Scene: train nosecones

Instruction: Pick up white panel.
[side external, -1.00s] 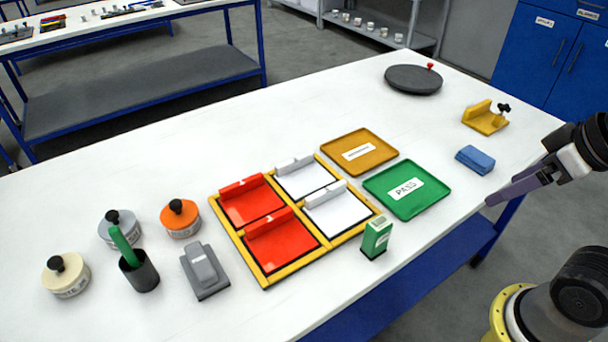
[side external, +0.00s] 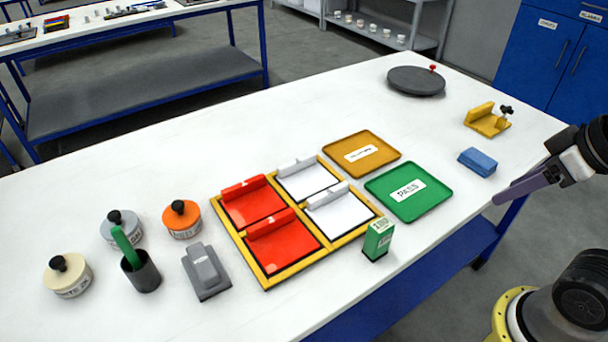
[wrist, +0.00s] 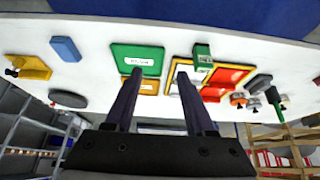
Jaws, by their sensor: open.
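Two white panels lie in a yellow-framed rack: one at the back right (side external: 307,180) and one at the front right (side external: 340,215). Each has a raised white bar along its back edge. Two red panels (side external: 254,204) fill the left compartments of the yellow rack (side external: 271,280). My gripper (side external: 497,200) is at the right, beyond the table's front edge, apart from the panels. In the wrist view my gripper (wrist: 160,78) shows two separated fingers with nothing between them. The rack is partly hidden behind the right finger there.
A green PASS tray (side external: 408,192) and an amber tray (side external: 361,153) lie right of the rack. A green box (side external: 378,240) stands at its front right corner. A grey block (side external: 205,270), dark cup (side external: 141,272) and several lidded pots (side external: 182,219) stand left. A blue block (side external: 477,161) is nearest my gripper.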

